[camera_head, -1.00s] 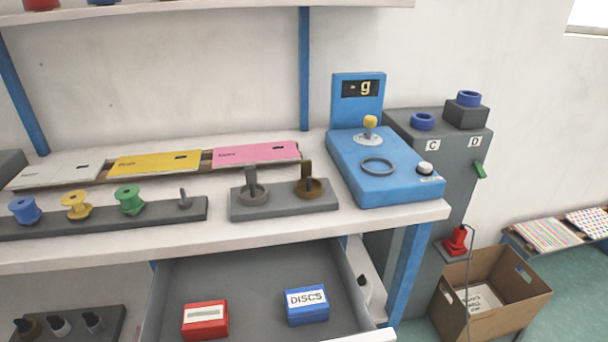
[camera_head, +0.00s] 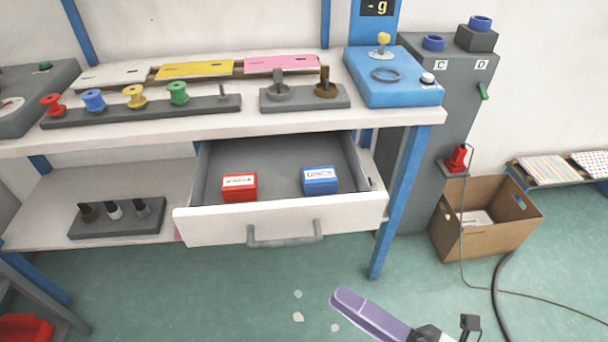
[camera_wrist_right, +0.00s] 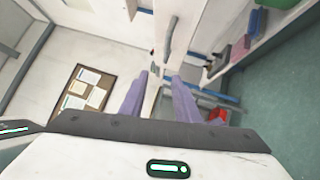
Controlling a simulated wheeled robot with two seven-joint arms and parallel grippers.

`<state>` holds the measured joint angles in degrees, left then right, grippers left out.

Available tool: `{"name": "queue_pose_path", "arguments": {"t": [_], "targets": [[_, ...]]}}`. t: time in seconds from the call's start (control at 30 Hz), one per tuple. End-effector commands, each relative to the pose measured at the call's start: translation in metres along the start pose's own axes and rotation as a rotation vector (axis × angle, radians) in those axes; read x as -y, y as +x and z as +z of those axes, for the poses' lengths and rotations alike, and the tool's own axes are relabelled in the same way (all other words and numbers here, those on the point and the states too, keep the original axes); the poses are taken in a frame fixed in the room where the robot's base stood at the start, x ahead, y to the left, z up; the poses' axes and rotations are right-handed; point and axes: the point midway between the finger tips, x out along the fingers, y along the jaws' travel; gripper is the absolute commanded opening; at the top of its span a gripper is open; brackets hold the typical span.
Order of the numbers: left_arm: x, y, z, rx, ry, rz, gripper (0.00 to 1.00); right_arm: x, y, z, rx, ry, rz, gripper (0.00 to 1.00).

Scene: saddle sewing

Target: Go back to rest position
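My right gripper (camera_head: 352,303) shows at the bottom of the head view, low over the floor and in front of the workbench. In the right wrist view its two purple fingers (camera_wrist_right: 159,84) stand apart with nothing held between them. My left gripper is not in view. The open drawer (camera_head: 280,222) under the bench top holds a red box (camera_head: 239,187) and a blue box (camera_head: 320,180). My right gripper is apart from the drawer.
Spools, plates and a blue scale (camera_head: 400,90) stand on the bench (camera_head: 220,126). A cardboard box (camera_head: 482,228), a grey cabinet (camera_head: 420,150) and a black cable (camera_head: 497,290) are at the right. Green floor (camera_head: 210,290) in front is mostly clear, with a few pale scraps.

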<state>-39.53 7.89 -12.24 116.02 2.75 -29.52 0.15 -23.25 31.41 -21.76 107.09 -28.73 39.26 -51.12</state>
Motion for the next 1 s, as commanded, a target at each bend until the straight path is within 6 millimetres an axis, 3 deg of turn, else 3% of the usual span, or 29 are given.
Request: {"name": "queue_pose_path", "arguments": {"t": [0.2, 0.37, 0.5, 0.63, 0.8, 1.0], "targets": [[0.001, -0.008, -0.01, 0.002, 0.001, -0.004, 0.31, 0.02, -0.004, 0.043, 0.315, 0.386, -0.091, 0.29], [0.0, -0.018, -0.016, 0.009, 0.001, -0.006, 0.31, 0.059, -0.035, 0.065, 0.673, 0.864, -0.158, 0.29], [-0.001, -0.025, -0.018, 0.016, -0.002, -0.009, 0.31, 0.103, -0.078, 0.048, 1.014, 1.334, -0.192, 0.29], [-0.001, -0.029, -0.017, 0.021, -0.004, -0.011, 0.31, 0.127, -0.104, 0.018, 1.224, 1.621, -0.201, 0.29], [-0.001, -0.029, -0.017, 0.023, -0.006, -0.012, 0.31, 0.138, -0.117, -0.001, 1.333, 1.764, -0.207, 0.29], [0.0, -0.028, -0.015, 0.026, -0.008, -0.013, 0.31, 0.139, -0.118, -0.002, 1.337, 1.768, -0.209, 0.29]]}}
